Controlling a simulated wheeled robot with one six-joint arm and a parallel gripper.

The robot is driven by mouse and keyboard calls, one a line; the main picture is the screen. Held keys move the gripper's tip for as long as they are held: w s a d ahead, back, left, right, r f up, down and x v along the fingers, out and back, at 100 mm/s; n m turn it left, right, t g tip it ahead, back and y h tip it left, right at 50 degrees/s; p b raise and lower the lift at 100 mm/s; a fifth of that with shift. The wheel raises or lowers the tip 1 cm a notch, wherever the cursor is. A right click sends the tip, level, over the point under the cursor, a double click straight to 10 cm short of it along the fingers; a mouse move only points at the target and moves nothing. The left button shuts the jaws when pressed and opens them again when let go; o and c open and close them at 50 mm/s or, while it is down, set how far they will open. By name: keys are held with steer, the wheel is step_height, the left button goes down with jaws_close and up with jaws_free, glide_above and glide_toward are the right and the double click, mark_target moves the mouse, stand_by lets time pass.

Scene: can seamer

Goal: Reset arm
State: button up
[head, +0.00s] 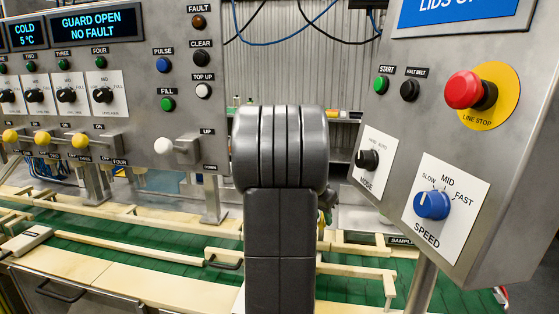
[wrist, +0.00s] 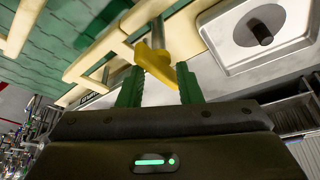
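My arm (head: 286,190) stands upright in the middle of the head view, a dark grey link with a rounded joint on top. It hides what lies behind it, and my gripper does not clearly show there. In the wrist view my gripper (wrist: 159,88) has its two green fingers spread apart. A yellow piece (wrist: 153,65) on a metal post (wrist: 158,33) shows between and beyond the fingertips. The fingers do not look closed on it; whether the left one touches it I cannot tell.
A panel with dials and yellow knobs (head: 80,141) is at left; its display reads "GUARD OPEN NO FAULT". At right, a slanted panel carries a red line stop (head: 464,90) and a blue speed knob (head: 432,205). Cream rails (head: 130,247) border the green belt (head: 110,257) below.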

steer(key=shift+a+m+g+h, duration=0.1)
steer(key=shift+m+g+h, duration=0.2)
steer(key=shift+m, duration=0.6)
